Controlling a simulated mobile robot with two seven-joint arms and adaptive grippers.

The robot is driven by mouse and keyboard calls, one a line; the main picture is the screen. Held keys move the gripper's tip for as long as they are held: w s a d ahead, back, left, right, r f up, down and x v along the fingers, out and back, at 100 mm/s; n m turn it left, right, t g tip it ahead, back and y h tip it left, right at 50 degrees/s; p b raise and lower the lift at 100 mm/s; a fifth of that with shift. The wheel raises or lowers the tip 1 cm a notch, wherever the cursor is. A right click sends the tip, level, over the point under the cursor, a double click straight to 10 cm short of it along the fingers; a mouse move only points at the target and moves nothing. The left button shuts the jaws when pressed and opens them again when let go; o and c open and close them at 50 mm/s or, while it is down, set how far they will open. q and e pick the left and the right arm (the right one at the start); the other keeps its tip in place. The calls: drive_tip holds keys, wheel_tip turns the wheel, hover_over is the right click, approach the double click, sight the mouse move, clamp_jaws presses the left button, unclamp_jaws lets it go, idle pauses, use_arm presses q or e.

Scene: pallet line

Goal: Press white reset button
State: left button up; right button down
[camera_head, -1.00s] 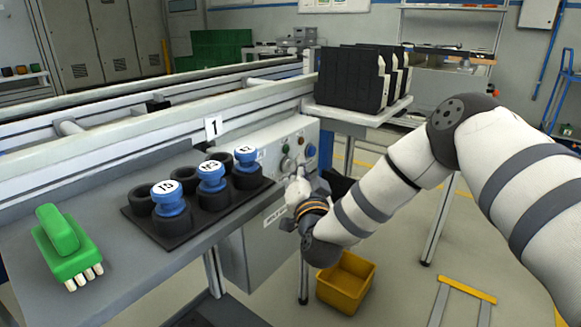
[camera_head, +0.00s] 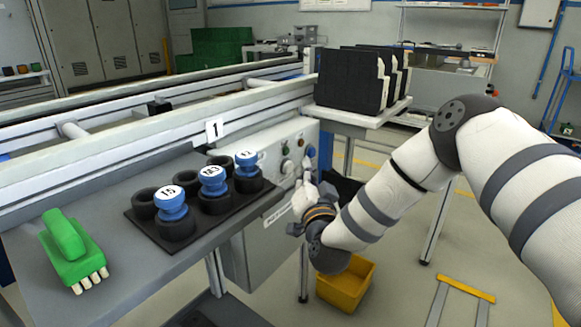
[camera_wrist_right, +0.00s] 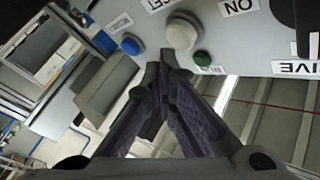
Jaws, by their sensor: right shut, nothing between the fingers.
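The white button (camera_wrist_right: 181,32) is a large pale dome on a light panel in the right wrist view. A label ending in "SET" lies beside it, turned over. In the head view the white button (camera_head: 288,166) shows on the grey control box, just left of my right gripper. My right gripper (camera_head: 307,178) is in front of the box face. In the right wrist view my right gripper (camera_wrist_right: 165,62) has its fingertips together and empty, close to the white button. I cannot tell whether they touch it. My left gripper is in neither view.
A blue button (camera_wrist_right: 131,45) and a green button (camera_wrist_right: 201,58) flank the white one. The control box (camera_head: 262,250) hangs beside the bench, where a black tray (camera_head: 137,220) holds blue-topped parts. A yellow bin (camera_head: 346,286) stands below my right arm.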

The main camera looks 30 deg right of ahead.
use_arm(q)
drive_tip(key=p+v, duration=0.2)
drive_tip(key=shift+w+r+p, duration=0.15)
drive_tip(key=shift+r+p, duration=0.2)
drive_tip(key=shift+p, duration=0.05)
use_arm(e)
drive_tip(key=s, duration=0.1)
drive_tip(key=s+d, duration=0.1)
drive_tip(key=s, duration=0.1)
drive_tip(key=s+d, duration=0.1)
drive_tip(key=shift+s, duration=0.3)
